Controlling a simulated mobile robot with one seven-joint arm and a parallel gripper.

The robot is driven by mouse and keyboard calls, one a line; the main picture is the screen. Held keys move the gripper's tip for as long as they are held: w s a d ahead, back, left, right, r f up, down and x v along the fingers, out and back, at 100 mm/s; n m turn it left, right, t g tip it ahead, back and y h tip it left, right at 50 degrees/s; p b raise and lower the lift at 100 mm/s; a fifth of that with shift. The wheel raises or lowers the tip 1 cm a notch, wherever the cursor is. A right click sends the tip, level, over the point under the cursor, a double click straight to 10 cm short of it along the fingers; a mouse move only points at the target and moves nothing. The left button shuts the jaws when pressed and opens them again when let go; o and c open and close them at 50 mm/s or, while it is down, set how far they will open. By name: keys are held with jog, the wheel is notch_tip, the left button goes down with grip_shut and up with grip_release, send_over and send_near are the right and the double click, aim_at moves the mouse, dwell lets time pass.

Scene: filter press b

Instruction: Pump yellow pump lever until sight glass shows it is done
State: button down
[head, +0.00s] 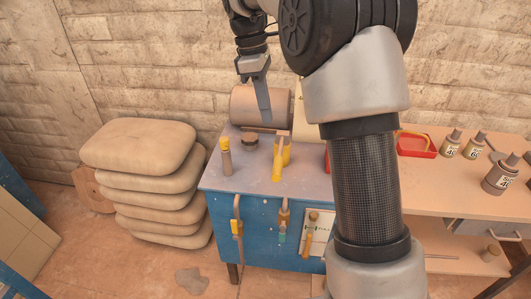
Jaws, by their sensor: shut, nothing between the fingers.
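A yellow lever-like piece (280,160) stands upright on the grey top of the blue bench, and I take it to be the pump lever. My gripper (267,120) is shut and empty, pointing down in front of a brown horizontal cylinder (243,108). Its tips appear above and slightly left of the yellow piece in the picture; the depth between them is unclear. A small post with a yellow top (225,157) stands to the left. I cannot tell which part is the sight glass. My arm hides part of the bench.
The blue bench (262,238) has hanging handles, one yellow (237,228), and a paper sheet on its front. Stacked sacks (140,147) stand at left. The grey top's front-left area is bare.

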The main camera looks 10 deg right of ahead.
aim_at(277, 166)
jog(key=shift+f, duration=0.1)
dwell(0.3)
jog(key=b+x, duration=0.1)
jog(key=x, duration=1.3)
jog(key=shift+b, duration=0.3)
